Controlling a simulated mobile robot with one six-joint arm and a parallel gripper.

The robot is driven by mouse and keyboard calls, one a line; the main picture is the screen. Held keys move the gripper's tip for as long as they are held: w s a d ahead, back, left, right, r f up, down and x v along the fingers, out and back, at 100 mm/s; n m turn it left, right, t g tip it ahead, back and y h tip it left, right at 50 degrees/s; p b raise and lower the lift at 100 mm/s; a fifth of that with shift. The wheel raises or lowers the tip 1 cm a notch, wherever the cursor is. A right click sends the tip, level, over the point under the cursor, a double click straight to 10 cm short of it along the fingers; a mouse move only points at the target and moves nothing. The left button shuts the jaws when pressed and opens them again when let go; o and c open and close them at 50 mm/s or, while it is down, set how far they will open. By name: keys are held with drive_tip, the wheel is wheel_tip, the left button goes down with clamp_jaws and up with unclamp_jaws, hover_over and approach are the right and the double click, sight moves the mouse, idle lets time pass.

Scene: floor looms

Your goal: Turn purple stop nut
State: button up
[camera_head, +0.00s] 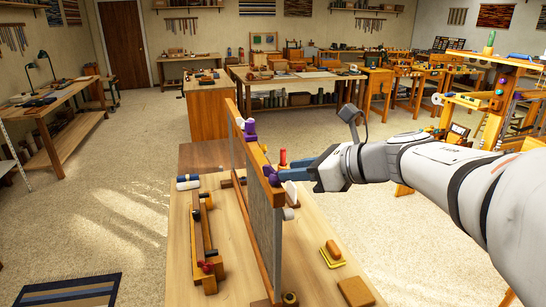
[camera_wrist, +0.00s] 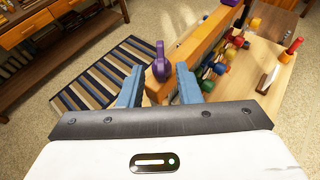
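The purple stop nut (camera_wrist: 161,67) stands on the end of a wooden beam (camera_wrist: 203,41) in the wrist view. It has a rounded base and a narrower upright top. My gripper (camera_wrist: 159,72) is open, with one blue finger on each side of the nut and a visible gap on both sides. In the head view, my gripper (camera_head: 290,173) reaches in from the right to the top of the upright wooden frame (camera_head: 258,160). A purple piece (camera_head: 270,171) shows at its fingertips there, partly hidden. Another purple piece (camera_head: 250,128) sits farther along the frame.
The frame stands on a wooden table (camera_head: 231,270). A red-topped peg (camera_head: 282,158) is close behind my gripper. A yellow-and-orange block (camera_head: 332,252) lies on the table at right. Several coloured knobs (camera_wrist: 229,56) line the beam's side. A striped rug (camera_wrist: 105,75) lies on the floor.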

sight(276, 171)
drive_tip(key=x, duration=0.5)
drive_tip(key=shift+w+a+f, duration=0.15)
drive_tip(key=shift+w+a, duration=0.1)
drive_tip(key=shift+a, duration=0.05)
drive_tip(key=shift+c, duration=0.3)
clamp_jaws()
